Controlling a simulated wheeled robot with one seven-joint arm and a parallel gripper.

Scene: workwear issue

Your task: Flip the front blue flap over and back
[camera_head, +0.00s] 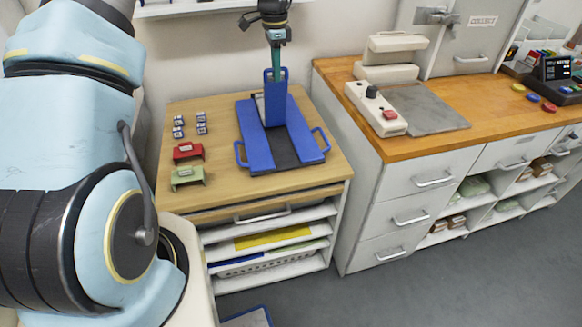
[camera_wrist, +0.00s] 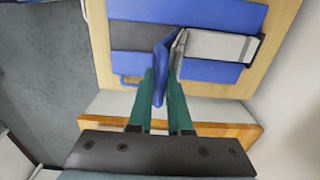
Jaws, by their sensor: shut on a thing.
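A folding piece with blue flaps lies on the wooden table top. One blue flap (camera_head: 276,105) stands upright near its middle, its loop handle at the top. My gripper (camera_head: 276,62) comes down from above with green fingers shut on that handle. In the wrist view the fingers (camera_wrist: 168,78) close around the blue flap (camera_wrist: 160,60), seen nearly edge-on. The left blue flap (camera_head: 250,135) and right blue flap (camera_head: 306,125) lie flat, with handles at their outer front ends. A dark grey strip (camera_head: 283,150) shows between them. A whitish piece (camera_wrist: 212,46) lies beside the upright flap.
A red block (camera_head: 187,151), a green block (camera_head: 187,176) and several small labelled cubes (camera_head: 190,126) stand on the table top (camera_head: 220,200) left of the flaps. A counter (camera_head: 445,125) with a grey machine (camera_head: 376,105) stands at the right. Shelves are under the table.

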